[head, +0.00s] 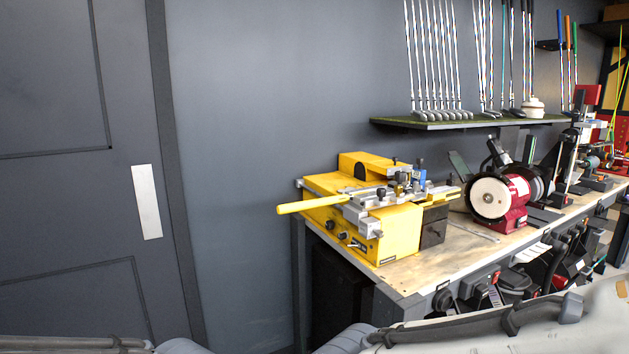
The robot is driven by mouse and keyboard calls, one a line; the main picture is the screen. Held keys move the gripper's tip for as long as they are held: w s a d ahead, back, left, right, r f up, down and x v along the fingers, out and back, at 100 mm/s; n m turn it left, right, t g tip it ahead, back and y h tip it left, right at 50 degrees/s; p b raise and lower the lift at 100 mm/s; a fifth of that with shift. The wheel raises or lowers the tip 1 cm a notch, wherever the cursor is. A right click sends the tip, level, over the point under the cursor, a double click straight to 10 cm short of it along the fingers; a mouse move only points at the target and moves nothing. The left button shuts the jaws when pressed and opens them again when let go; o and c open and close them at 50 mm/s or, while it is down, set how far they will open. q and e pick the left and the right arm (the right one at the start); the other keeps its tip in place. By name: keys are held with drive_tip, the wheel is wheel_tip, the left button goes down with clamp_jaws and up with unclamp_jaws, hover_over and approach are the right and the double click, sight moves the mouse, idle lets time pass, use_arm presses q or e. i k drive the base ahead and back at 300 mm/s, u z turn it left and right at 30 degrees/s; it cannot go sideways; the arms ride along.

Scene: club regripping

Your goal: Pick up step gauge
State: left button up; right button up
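I cannot pick out a step gauge with certainty. A thin, flat metal strip (476,232) lies on the wooden workbench top (415,270), between the yellow machine and the red grinder; it is too small to identify. Neither gripper shows. Only parts of my arms or body appear along the bottom edge, well in front of the bench.
A yellow key-cutting-like machine (335,204) with a long yellow handle (300,206) stands on the near bench end. A red bench grinder (508,205) stands to its right. Golf clubs (432,70) stand on a green shelf (440,124). A dark door (70,200) is left.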

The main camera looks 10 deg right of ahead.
sight(418, 174)
drive_tip(key=u, duration=0.45)
drive_tip(key=i, duration=1.2)
drive_tip(key=z, duration=1.6)
drive_tip(key=i, duration=0.85)
drive_tip(key=z, duration=0.9)
